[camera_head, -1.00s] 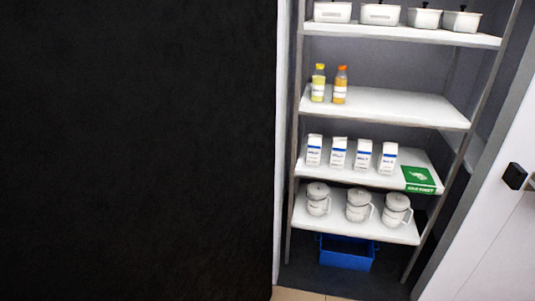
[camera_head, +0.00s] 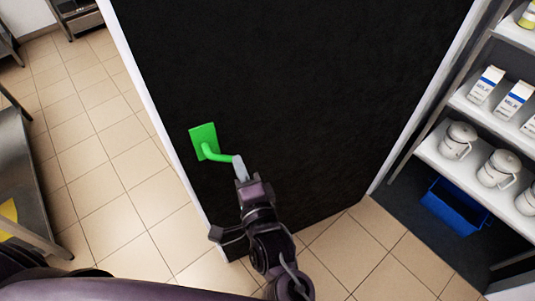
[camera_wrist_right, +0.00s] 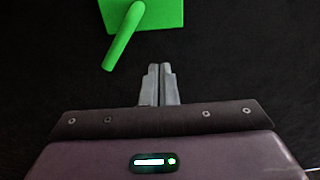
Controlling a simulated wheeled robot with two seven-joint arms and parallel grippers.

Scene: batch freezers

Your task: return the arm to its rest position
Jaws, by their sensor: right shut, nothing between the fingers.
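My right gripper (camera_head: 239,166) is in front of the black door panel (camera_head: 290,70), close to a green handle (camera_head: 204,141). In the right wrist view its two grey fingers (camera_wrist_right: 159,82) are together with nothing between them. The green handle (camera_wrist_right: 125,35) is beyond and to the left of the fingertips there, with a gap between them in that picture. My left gripper is not in view.
White shelves (camera_head: 455,172) with cartons and lidded jugs stand at the right. A blue crate (camera_head: 455,207) sits below them. A steel table (camera_head: 25,180) stands at the left. Tiled floor (camera_head: 110,195) lies open between the table and the door.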

